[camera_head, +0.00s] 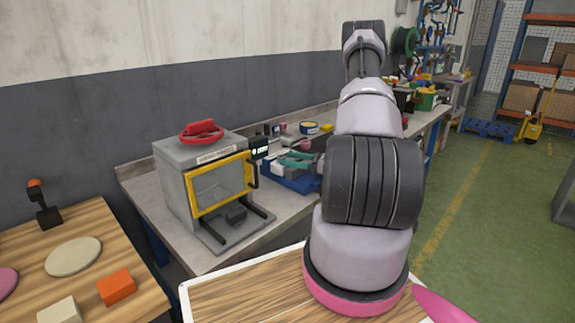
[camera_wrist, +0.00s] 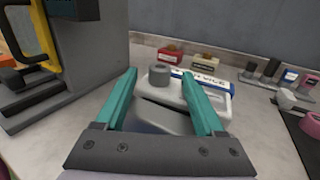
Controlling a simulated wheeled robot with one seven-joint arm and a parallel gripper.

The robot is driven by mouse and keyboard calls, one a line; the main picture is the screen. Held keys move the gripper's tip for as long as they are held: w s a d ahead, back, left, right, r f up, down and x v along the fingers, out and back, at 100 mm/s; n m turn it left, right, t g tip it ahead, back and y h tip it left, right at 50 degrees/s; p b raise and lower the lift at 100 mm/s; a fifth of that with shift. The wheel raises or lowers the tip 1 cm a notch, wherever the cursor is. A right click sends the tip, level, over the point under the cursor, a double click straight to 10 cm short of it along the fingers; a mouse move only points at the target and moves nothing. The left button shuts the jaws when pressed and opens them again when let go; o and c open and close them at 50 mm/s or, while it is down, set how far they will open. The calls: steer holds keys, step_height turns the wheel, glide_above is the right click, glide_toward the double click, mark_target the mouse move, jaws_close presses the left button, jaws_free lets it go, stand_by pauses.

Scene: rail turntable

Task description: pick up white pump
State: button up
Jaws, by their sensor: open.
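A white body with a round grey knob on top, which looks like the white pump (camera_wrist: 172,92), stands on the grey bench in the wrist view. My gripper (camera_wrist: 158,75) is open, with one teal finger on each side of it. Its lower part is partly hidden by the gripper's base. I cannot tell whether the fingers touch it. In the head view my gripper's teal fingers (camera_head: 297,160) show beside the blue items on the bench, and the pump is not clear there.
A grey box with a yellow-framed door (camera_head: 218,186) and red handwheel (camera_head: 201,131) stands left of the gripper. A white and blue labelled box (camera_wrist: 208,82) lies close behind the pump. Small boxes and bottles (camera_wrist: 285,77) line the wall. Bare bench (camera_wrist: 75,125) lies left.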

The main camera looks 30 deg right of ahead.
steer(key=shift+w+a, duration=0.3)
steer(key=shift+a, duration=0.05)
steer(key=shift+c, duration=0.3)
jaws_close()
stand_by(1.0)
